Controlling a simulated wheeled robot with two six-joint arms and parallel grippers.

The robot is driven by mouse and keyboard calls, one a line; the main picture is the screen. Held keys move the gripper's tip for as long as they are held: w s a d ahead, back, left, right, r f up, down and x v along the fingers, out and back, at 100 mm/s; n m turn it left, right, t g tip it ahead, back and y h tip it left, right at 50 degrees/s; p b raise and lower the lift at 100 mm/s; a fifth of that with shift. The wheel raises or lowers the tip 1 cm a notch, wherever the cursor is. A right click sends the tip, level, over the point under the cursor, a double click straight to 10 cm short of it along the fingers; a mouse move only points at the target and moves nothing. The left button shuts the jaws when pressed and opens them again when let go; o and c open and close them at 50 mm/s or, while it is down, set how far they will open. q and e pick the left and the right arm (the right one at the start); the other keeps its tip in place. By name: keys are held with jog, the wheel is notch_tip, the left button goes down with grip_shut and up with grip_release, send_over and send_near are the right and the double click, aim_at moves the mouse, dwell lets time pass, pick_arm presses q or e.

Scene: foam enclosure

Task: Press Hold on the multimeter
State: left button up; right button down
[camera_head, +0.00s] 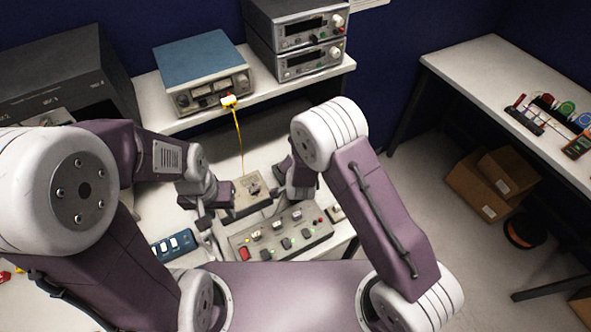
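A small handheld device with a dark orange body (578,146), which looks like the multimeter, lies on the right-hand bench at the picture's right edge. It is too small for me to make out a Hold button. My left gripper (216,208) is low over the middle bench, beside a small beige box (250,194). My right gripper (281,180) is on the other side of that box, partly hidden by its own arm. Both grippers are far from the handheld device. I cannot tell whether either is open or shut.
A grey panel with switches (285,232) and a blue switch box (173,245) lie on the middle bench. A blue-topped instrument (203,70) with a yellow cable and stacked power supplies (299,45) stand behind. Cardboard boxes (487,188) and a dark spool (525,231) are on the floor.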

jog(key=shift+f, duration=0.25)
dwell(0.4)
jog(key=shift+r+p, duration=0.35)
jog(key=shift+r, duration=0.4)
jog(key=shift+r, duration=0.1)
notch_tip(320, 180, up, 5)
jog(key=p, duration=0.3)
jog(key=shift+p, duration=0.4)
